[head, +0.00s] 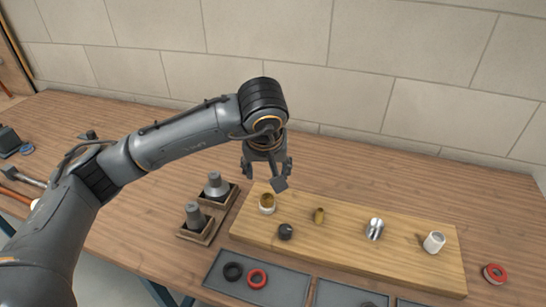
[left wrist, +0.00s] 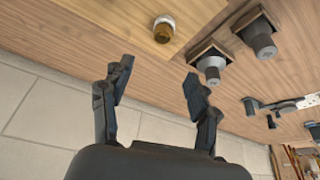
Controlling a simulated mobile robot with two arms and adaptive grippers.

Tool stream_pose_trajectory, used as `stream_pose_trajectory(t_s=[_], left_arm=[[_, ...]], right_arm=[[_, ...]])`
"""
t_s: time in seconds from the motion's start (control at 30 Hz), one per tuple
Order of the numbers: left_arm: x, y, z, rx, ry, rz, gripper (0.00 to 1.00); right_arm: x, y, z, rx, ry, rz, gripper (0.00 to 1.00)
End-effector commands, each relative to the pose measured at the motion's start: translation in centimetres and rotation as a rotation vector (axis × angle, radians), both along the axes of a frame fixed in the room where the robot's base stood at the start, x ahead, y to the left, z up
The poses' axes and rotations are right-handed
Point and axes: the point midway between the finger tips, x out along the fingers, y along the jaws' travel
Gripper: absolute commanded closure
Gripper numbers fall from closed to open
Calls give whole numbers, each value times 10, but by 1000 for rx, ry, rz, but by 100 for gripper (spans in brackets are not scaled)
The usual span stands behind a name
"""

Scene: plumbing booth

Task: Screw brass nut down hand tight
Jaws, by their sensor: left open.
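The brass nut (head: 267,200) sits on top of a white fitting (head: 267,210) near the left end of the wooden board. In the left wrist view the brass nut (left wrist: 163,33) shows with the white fitting (left wrist: 164,20) behind it. My left gripper (head: 267,180) is above and behind the board, fingers pointing down. In the left wrist view the left gripper (left wrist: 154,80) has its fingers spread with nothing between them, and the nut lies beyond the fingertips, apart from them. My right gripper is not in view.
The wooden board (head: 345,255) also bears a black cap (head: 285,231), a small brass piece (head: 319,216), a metal cylinder (head: 374,229) and a white fitting (head: 434,242). Grey cones (head: 216,185) stand in wooden holders at left. A grey tray (head: 288,287) holds black and red rings.

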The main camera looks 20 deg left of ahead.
Motion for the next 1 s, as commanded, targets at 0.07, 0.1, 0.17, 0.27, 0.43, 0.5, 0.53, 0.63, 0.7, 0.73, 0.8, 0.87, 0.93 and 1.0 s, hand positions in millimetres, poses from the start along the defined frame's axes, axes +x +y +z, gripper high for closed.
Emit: stream_pose_trajectory(t_s=[0.07, 0.1, 0.17, 0.27, 0.43, 0.5, 0.53, 0.63, 0.7, 0.73, 0.8, 0.87, 0.93, 1.0], left_arm=[[2, 1, -6, 0, 3, 1, 40], [3, 1, -10, 0, 4, 3, 40], [6, 2, -18, 0, 6, 2, 40], [13, 4, -35, -1, 7, 3, 40], [25, 7, -67, -2, 8, 3, 40], [29, 8, -80, -1, 7, 1, 40], [32, 9, -85, -2, 7, 2, 40], [38, 11, -101, -1, 6, 1, 40], [41, 11, -109, -3, 5, 2, 40], [43, 11, -113, -3, 5, 2, 40], [46, 12, -118, -2, 2, 1, 40], [47, 12, -122, -2, 4, 1, 40], [48, 13, -125, -3, 2, -1, 40], [48, 13, -127, -2, 1, -1, 40]], right_arm=[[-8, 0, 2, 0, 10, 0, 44], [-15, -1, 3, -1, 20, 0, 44], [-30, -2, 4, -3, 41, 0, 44], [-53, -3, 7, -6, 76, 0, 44], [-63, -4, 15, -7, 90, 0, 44], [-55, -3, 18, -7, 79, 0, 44], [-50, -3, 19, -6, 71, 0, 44], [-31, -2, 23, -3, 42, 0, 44], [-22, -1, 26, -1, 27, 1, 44], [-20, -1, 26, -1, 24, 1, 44], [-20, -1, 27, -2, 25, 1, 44], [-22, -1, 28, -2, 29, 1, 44], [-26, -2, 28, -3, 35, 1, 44], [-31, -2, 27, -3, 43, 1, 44]])
